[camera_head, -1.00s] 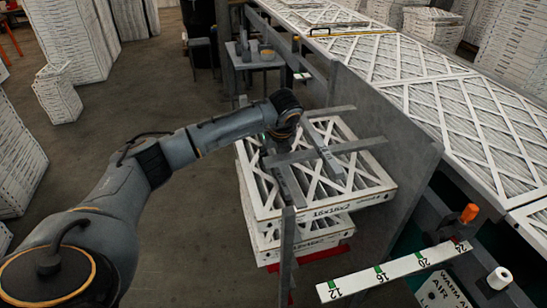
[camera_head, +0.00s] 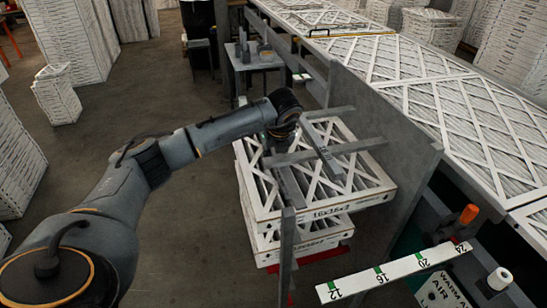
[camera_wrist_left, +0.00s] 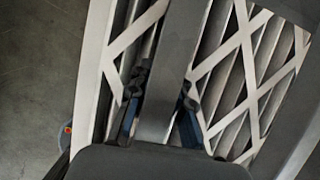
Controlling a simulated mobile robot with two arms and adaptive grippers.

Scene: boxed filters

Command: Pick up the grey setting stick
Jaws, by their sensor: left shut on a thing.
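A flat grey stick (camera_head: 291,187) lies lengthwise above the top boxed filter (camera_head: 362,189), near its left side. In the left wrist view the grey stick (camera_wrist_left: 172,62) runs between the two fingers of my left gripper (camera_wrist_left: 160,112) and passes under the palm. My left gripper (camera_head: 277,143) is shut on this stick, pointing down over the filter; its fingertips are hard to make out in the head view. A second, similar grey stick (camera_head: 322,150) lies to the right, roughly parallel. My right gripper is in neither view.
A grey crossbar (camera_head: 345,147) spans the filter stack close to my gripper, and an upright post (camera_head: 288,250) stands in front. A grey panel (camera_head: 390,125) rises at the right. A white measuring strip (camera_head: 395,270) is at the lower right.

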